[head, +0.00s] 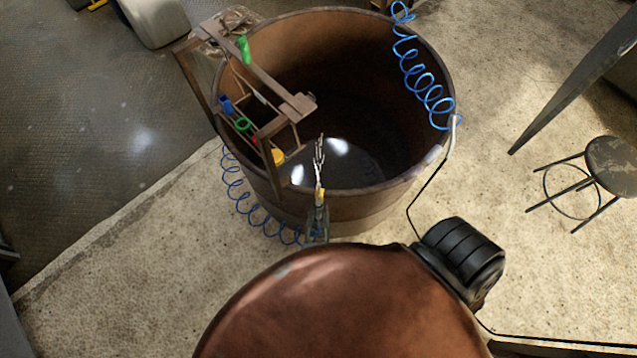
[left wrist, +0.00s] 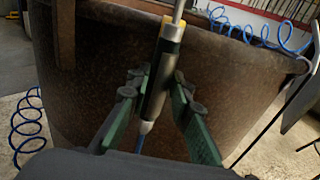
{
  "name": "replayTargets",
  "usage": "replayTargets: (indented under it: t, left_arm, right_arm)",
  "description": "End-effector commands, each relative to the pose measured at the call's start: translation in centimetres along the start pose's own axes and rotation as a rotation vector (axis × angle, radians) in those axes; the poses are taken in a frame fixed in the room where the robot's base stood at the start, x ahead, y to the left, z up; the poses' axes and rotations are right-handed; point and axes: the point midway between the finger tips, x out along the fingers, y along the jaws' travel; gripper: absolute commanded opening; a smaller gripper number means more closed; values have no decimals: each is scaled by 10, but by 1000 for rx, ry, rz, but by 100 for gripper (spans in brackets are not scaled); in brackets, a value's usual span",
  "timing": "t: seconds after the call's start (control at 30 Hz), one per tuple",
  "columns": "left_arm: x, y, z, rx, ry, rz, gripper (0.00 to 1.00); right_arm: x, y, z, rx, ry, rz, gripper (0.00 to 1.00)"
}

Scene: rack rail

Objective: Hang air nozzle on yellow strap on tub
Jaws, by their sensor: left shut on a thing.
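The air nozzle (left wrist: 157,98) is a grey cylinder with a black band, a thin metal tip and a blue hose end below. It stands nearly upright, slightly tilted, between the green fingers of my left gripper (left wrist: 158,105), which is shut on it. In the head view its thin tip (head: 319,160) rises at the tub's near rim, above the left gripper (head: 318,222). A small yellow patch, which looks like the yellow strap (head: 322,194), shows at the rim of the brown tub (head: 375,203). I cannot tell whether the nozzle touches it or is in it. My right gripper is not in view.
A wooden rack (head: 265,85) with coloured tools stands over the tub's left side. A blue coiled hose (head: 240,190) hangs outside at the left, another (head: 420,75) at the right rim. A stool (head: 612,160) stands at the right. A large brown dome (head: 340,310) fills the bottom.

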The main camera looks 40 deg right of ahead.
Motion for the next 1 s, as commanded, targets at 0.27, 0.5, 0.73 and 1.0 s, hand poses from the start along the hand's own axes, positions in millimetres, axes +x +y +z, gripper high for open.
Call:
replayTargets:
  t: [0.27, 0.5, 0.73, 1.0]
  left_arm:
    - [0, 0, 1, 0, -1, 0, 37]
    - [0, 0, -1, 0, 1, 0, 40]
    - [0, 0, 0, 0, 1, 0, 40]
    - [-1, 0, 14, 2, -2, 0, 40]
  right_arm:
    - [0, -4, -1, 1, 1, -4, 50]
    - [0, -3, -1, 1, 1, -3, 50]
    - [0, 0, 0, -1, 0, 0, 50]
    - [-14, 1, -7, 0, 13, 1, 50]
